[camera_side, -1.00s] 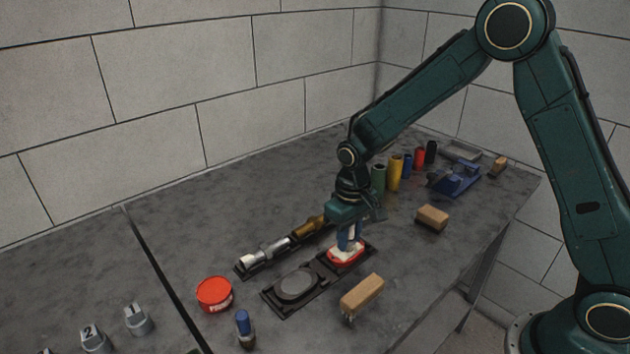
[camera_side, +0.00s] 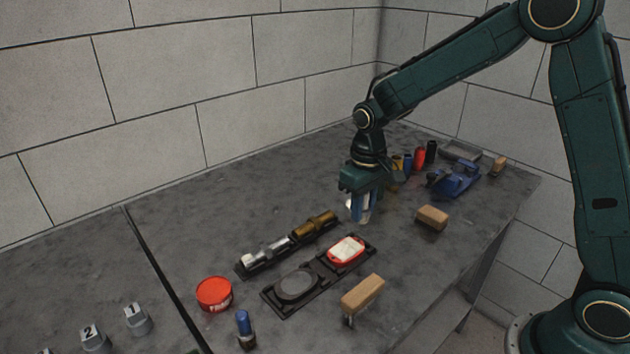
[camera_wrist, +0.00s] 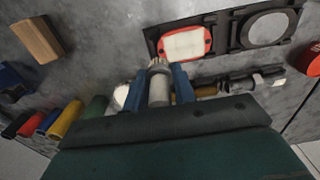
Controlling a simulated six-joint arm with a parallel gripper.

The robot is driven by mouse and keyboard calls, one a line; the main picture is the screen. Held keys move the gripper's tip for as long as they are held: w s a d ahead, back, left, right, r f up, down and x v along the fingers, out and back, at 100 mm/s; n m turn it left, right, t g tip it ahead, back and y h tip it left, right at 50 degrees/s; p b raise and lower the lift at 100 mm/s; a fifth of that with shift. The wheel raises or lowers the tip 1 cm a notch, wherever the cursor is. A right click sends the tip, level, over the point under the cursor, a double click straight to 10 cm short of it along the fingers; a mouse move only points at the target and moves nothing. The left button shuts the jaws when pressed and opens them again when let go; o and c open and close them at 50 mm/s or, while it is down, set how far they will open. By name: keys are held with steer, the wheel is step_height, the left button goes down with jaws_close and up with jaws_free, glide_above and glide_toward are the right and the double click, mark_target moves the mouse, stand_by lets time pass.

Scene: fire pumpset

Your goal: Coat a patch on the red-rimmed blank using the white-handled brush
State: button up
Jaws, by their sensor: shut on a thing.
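The red-rimmed blank (camera_side: 346,250) lies in the right part of a dark tray (camera_side: 322,268), with a pale whitish face inside its red rim. It also shows in the wrist view (camera_wrist: 186,43). My gripper (camera_side: 362,210) is above the table, behind and slightly right of the blank, clear of it. In the wrist view its blue fingers (camera_wrist: 160,88) are shut on the white-handled brush (camera_wrist: 158,90), whose light handle lies between them. The bristle end points toward the blank's side of the picture. In the side view the fingers largely hide the brush.
A grey disc (camera_side: 297,285) sits in the tray's left part. Behind lies a rack with a brass-and-silver nozzle (camera_side: 290,243). A red tin (camera_side: 214,293), wooden-handled brush (camera_side: 362,293) and wooden block (camera_side: 432,217) stand around. Coloured cylinders (camera_side: 419,157) and a blue tool (camera_side: 455,179) are behind right.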

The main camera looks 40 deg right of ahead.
steer(key=shift+r, duration=1.1)
